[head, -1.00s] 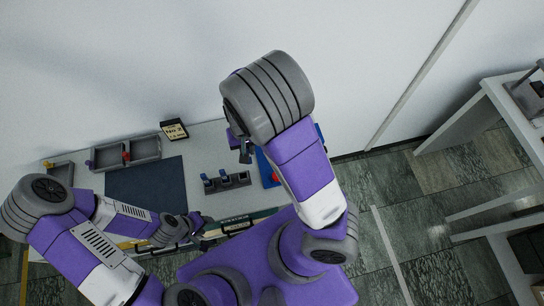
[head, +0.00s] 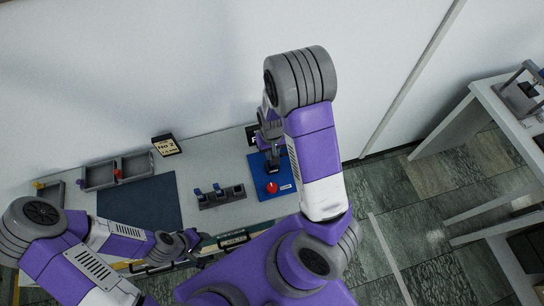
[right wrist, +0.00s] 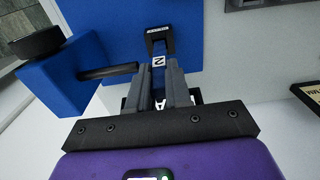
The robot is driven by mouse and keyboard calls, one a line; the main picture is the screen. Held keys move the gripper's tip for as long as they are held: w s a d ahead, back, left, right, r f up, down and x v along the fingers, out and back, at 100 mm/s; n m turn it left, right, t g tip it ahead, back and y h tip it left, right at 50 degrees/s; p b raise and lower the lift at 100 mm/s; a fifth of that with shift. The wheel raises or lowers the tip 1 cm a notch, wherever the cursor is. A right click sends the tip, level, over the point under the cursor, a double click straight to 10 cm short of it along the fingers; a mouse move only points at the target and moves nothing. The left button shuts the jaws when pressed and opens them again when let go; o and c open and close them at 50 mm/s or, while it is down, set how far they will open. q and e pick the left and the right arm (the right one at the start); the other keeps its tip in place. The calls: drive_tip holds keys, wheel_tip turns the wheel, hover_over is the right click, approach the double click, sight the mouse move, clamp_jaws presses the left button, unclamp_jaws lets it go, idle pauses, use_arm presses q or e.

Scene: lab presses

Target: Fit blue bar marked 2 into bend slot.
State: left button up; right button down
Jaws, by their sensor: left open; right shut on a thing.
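My right gripper (right wrist: 158,88) is shut on the blue bar marked 2, whose white "2" tag (right wrist: 158,62) shows just past the fingertips. The bar's far end lies at a black forked bracket (right wrist: 157,31) with a small label, which looks like the bend slot; how deep the bar sits in it I cannot tell. In the head view, my right gripper (head: 270,140) is above the blue press base (head: 258,178), partly hidden by its own arm. My left gripper (head: 189,239) is open and empty near the table's front edge.
A dark rack (head: 220,197) holds two blue-topped pieces; its right place looks empty. A blue block with a black knob (right wrist: 36,41) and dark rod is close left of the fingers. A dark mat (head: 140,203) lies clear.

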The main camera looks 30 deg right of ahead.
wheel_tip(320, 180, down, 3)
drive_tip(key=shift+s+r, duration=0.1)
drive_tip(key=shift+r, duration=0.05)
drive_tip(key=shift+f, duration=0.3)
drive_tip(key=shift+f+b, duration=0.15)
drive_tip(key=shift+b, duration=0.2)
drive_tip(key=c, duration=1.3)
unclamp_jaws()
drive_tip(key=shift+c, duration=0.2)
